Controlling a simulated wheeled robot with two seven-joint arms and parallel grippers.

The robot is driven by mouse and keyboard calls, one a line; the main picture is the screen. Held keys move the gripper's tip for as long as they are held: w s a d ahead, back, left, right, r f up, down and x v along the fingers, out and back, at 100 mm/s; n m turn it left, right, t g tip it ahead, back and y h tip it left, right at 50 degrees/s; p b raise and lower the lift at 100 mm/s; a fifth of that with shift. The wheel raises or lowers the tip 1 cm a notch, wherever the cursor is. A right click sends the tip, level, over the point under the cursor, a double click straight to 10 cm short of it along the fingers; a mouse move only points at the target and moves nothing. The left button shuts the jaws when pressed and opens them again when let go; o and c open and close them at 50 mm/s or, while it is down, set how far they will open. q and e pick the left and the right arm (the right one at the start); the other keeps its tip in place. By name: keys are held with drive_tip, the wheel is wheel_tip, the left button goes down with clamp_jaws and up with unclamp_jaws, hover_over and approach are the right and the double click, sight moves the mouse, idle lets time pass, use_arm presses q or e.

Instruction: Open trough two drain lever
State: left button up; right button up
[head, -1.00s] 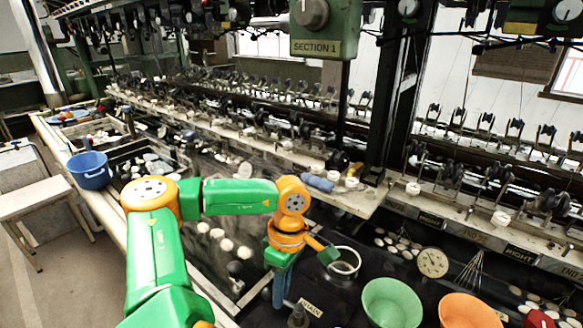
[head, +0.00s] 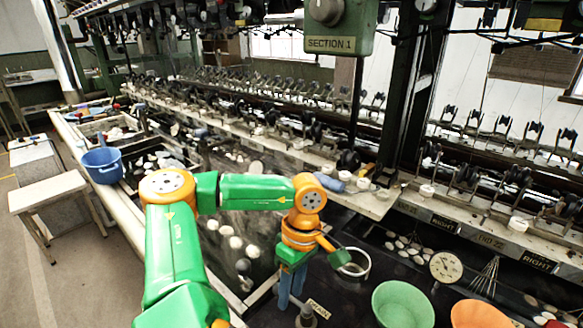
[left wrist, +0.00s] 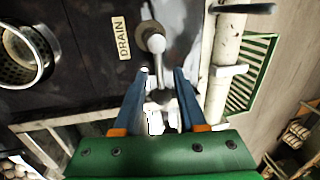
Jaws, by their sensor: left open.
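The drain lever shows in the left wrist view as a pale metal handle (left wrist: 156,45) on a round base beside a DRAIN label (left wrist: 121,38). In the head view the lever's base (head: 306,318) is at the bottom edge, near its DRAIN label (head: 319,308). My left gripper (head: 290,298) points down just behind and left of it. In the left wrist view my left gripper (left wrist: 161,73) is open, with its blue fingers on either side of the handle's end. I cannot tell whether they touch it. My right gripper is not in view.
A metal strainer (left wrist: 27,53) is left of the lever in the wrist view. A white pipe (left wrist: 223,75) runs on its right. A green bowl (head: 403,304) and an orange bowl (head: 480,314) stand right of my gripper. A blue bucket (head: 102,166) sits at the left.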

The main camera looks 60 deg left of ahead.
use_arm(q)
wheel_tip(320, 180, up, 7)
drive_tip(key=w+p, duration=0.1)
drive_tip(key=p, duration=0.2)
drive_tip(key=shift+w+a, duration=0.2)
drive_tip(key=shift+a, duration=0.1)
drive_tip(key=shift+f, duration=0.1)
